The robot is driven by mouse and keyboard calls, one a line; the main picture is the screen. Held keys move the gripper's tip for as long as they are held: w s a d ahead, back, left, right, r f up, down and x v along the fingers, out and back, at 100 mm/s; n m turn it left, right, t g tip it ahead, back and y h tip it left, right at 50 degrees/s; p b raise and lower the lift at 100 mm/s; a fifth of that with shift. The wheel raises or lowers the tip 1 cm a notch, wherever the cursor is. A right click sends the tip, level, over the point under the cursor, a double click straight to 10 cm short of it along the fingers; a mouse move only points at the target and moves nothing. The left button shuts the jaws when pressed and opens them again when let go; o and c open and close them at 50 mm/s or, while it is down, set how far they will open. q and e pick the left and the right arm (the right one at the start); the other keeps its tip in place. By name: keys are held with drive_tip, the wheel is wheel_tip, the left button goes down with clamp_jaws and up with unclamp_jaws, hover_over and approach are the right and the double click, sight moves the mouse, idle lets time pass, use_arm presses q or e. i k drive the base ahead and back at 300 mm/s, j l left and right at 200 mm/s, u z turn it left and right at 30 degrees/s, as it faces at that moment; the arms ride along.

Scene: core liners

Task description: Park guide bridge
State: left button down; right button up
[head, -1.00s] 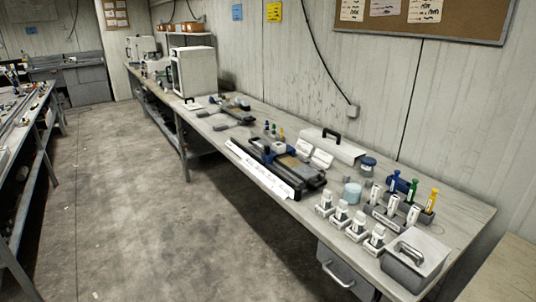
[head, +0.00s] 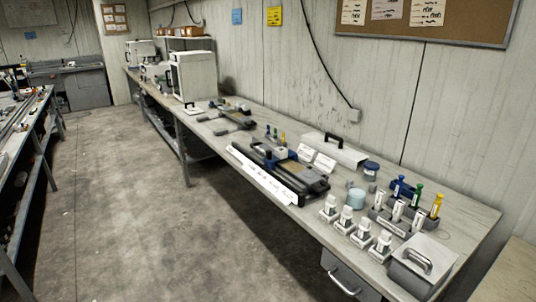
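A long dark fixture (head: 315,184) lies along the front edge of the long bench, near its middle. It has blue parts (head: 283,156) across it and a lighter plate (head: 292,167) inside. I cannot tell for sure which part is the guide bridge. A white labelled strip (head: 262,174) runs along its front side. A second, similar dark fixture (head: 240,121) lies farther back on the bench, small in view. Neither of my grippers is in view.
Several white-capped bottles (head: 345,217), a rack with coloured tools (head: 416,195) and a grey handled box (head: 423,263) crowd the bench's near right end. A white handled case (head: 335,151) stands by the wall. The floor (head: 130,215) left of the bench is clear.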

sight(281, 152)
drive_tip(key=i+j, duration=0.25)
drive_tip(key=j, duration=0.15)
drive_tip(key=i+j+z, duration=0.1)
drive_tip(key=i+j, duration=0.4)
drive_tip(key=j, duration=0.3)
drive_tip(key=i+j+z, duration=0.1)
drive_tip(key=i+j, duration=0.15)
drive_tip(key=j, duration=0.15)
